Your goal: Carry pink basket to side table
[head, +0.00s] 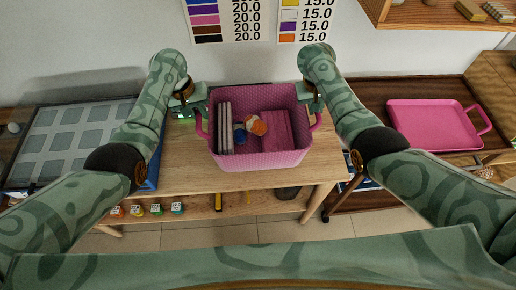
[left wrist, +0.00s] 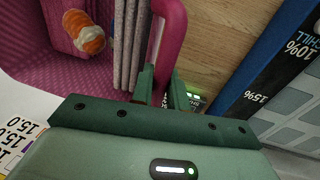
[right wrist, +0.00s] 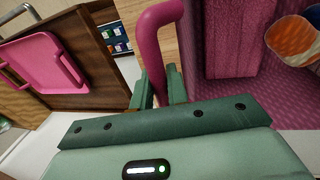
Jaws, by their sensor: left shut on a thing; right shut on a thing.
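The pink basket (head: 262,160) is upright over the light wooden table (head: 185,170) in the head view; I cannot tell whether it touches the top. It holds grey flat items, a pink block, a blue item and an orange-and-white item (head: 256,125). My left gripper (head: 199,112) is shut on the basket's left handle, which the left wrist view shows between the fingers (left wrist: 164,95). My right gripper (head: 314,104) is shut on the right handle, also seen in the right wrist view (right wrist: 160,92).
A dark wooden table (head: 430,90) with a pink tray (head: 430,124) stands at the right. A grey-panelled board with a blue edge (head: 70,135) lies at the left. Small coloured items (head: 156,209) sit on the lower shelf. A wall shelf (head: 425,14) overhangs at upper right.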

